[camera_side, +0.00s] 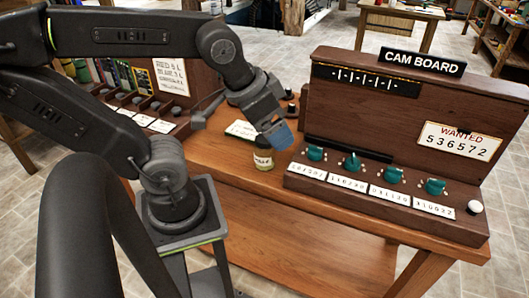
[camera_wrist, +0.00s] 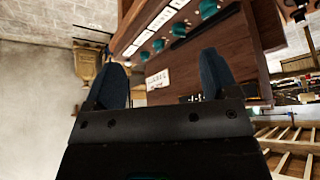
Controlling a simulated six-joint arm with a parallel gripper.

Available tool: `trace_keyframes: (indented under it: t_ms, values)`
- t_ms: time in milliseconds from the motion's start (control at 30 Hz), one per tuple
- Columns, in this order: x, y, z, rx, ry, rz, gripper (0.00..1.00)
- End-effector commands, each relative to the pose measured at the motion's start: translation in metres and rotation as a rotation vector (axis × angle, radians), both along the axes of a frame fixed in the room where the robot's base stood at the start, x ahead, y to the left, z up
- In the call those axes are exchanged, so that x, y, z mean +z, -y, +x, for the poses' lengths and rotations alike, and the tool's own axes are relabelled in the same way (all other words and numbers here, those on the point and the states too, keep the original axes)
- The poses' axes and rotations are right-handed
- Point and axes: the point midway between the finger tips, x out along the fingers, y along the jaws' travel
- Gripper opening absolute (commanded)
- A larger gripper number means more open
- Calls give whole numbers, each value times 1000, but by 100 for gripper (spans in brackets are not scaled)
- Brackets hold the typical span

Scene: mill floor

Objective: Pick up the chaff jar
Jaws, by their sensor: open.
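The chaff jar (camera_side: 263,157), a small jar with a dark top and a pale label, stands upright on the wooden bench left of the cam board in the side view. My gripper (camera_side: 278,136) is just above and slightly right of the jar, its blue fingers pointing down. I cannot tell whether a finger touches the jar. In the wrist view my gripper (camera_wrist: 163,75) has its two blue fingers spread wide, with nothing held between them. I cannot make out the jar in the wrist view.
The cam board (camera_side: 400,120) stands right of the jar, with teal knobs (camera_side: 352,161) and number cards along its front. A white card (camera_side: 241,130) lies behind the jar. Books and a notice (camera_side: 171,77) stand at the left. Bare bench (camera_side: 235,172) shows in front.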

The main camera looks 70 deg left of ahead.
Motion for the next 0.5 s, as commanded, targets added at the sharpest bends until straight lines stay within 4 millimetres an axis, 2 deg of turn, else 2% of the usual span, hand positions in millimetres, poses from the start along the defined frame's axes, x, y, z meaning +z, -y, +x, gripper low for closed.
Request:
trace_keyframes:
  t_ms: [33,133,367,500]
  values:
    - [0,0,0,0,0,0,85]
    - [0,0,0,0,0,0,94]
    - [0,0,0,5,-1,-1,95]
    - [-4,-10,7,114,-32,-17,95]
